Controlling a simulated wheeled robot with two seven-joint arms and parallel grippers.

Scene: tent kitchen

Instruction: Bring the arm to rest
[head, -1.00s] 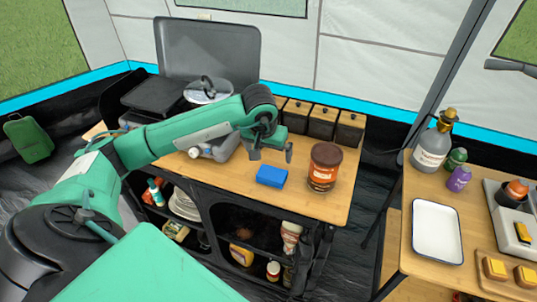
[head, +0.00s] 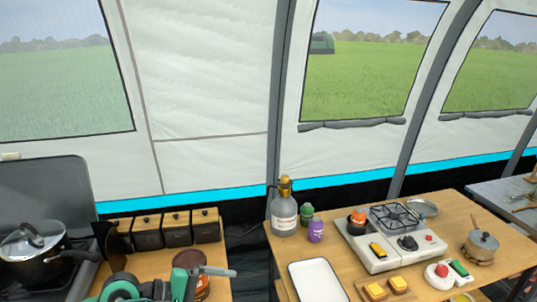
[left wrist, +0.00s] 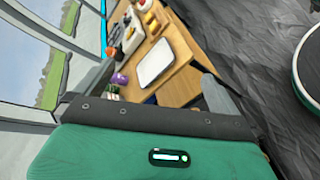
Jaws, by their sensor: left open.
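My left arm, green and black, shows at the bottom of the head view, low in front of the left wooden table (head: 162,262). My left gripper (head: 210,279) is partly cut off there and overlaps a brown-lidded jar (head: 196,258). In the left wrist view its two grey fingers (left wrist: 158,72) are spread wide with nothing between them. Beyond them the white tray (left wrist: 155,62) lies on the right wooden table. My right gripper is in neither view.
A pot (head: 35,250) sits on the stove at left, with several dark canisters (head: 177,230) beside it. The right table holds a grey bottle (head: 284,212), a white tray (head: 318,280), a portable burner (head: 385,240) and a small pot (head: 481,245). A gap separates the tables.

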